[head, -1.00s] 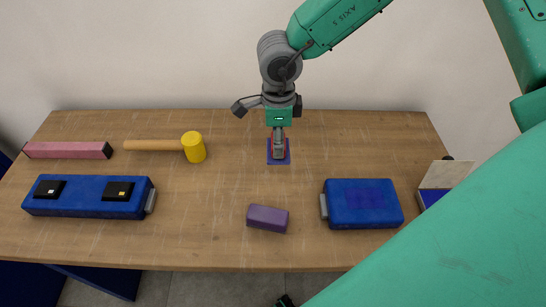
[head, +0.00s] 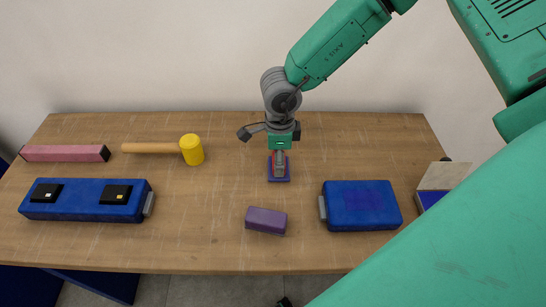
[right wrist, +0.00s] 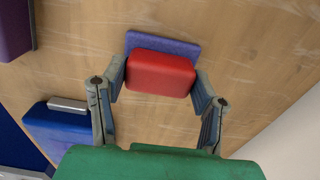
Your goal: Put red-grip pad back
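The red-grip pad is a flat blue-purple plate (head: 279,177) with a red grip on top. It is near the middle of the table in the head view. My right gripper (head: 279,158) points straight down over it, its fingers at the sides of the red grip. In the right wrist view the red grip (right wrist: 160,73) sits between the two fingers, which appear to press on its sides, with the purple plate (right wrist: 163,43) beyond. I cannot tell whether the plate touches the table. My left gripper is not identifiable in view.
A blue case (head: 336,218) with a darker square on top lies right of a purple block (head: 266,220). A long blue case (head: 80,205) with two black pieces lies left. A yellow mallet (head: 191,150), a pink bar (head: 65,153) and an open box (head: 443,177) lie around the wooden table (head: 200,245).

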